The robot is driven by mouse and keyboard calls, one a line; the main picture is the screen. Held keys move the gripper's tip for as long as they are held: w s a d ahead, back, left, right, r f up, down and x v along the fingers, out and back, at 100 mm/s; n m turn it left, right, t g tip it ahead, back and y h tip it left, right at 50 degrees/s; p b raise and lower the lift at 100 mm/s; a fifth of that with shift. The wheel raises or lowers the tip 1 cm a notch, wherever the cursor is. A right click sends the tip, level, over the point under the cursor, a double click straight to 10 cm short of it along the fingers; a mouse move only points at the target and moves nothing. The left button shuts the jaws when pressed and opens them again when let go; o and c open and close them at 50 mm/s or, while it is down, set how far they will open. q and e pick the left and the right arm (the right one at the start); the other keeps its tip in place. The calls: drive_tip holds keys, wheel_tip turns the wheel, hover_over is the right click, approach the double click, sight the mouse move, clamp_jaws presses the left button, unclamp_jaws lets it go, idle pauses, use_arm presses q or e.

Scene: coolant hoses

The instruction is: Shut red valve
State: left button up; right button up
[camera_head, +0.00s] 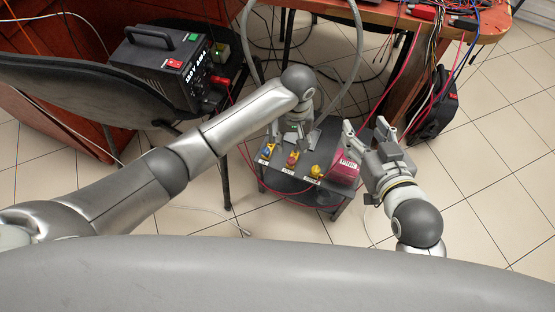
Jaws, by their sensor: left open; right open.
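The red valve (292,159) sits on the front part of a small dark table (335,195), between a blue valve (267,150) and a yellow valve (316,171). Small labels lie in front of the valves, too small to read. My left gripper (291,142) is open and points down just behind and above the red valve. The picture does not show whether it touches the valve. My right gripper (365,128) is open and empty, right of the small table, with its fingers pointing away from me.
A pink-red container (345,171) stands at the table's right side, close to my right gripper. A black power supply (165,62) rests on a chair at left. Grey hoses (358,55) and red cables hang behind. A wooden desk (490,27) is at back right. Tiled floor is clear at right.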

use_arm(q)
drive_tip(key=b, duration=0.3)
hover_over(291, 160)
wheel_tip(291, 160, down, 6)
wheel_tip(291, 160, down, 4)
drive_tip(key=shift+d+f+b, duration=0.1)
drive_tip(key=shift+b, duration=0.7)
drive_tip(key=shift+f, duration=0.25)
use_arm(e)
drive_tip(key=s+a+r+t+y, duration=0.1)
drive_tip(key=r+t+y, duration=0.1)
drive_tip(key=r+t, duration=0.4)
drive_tip(key=s+r+t+y, duration=0.2)
drive_tip(key=r+t, duration=0.5)
drive_tip(key=r, duration=0.6)
drive_tip(key=shift+s+a+r, duration=0.3)
drive_tip(key=shift+a+r, duration=0.05)
drive_tip(key=shift+r, duration=0.05)
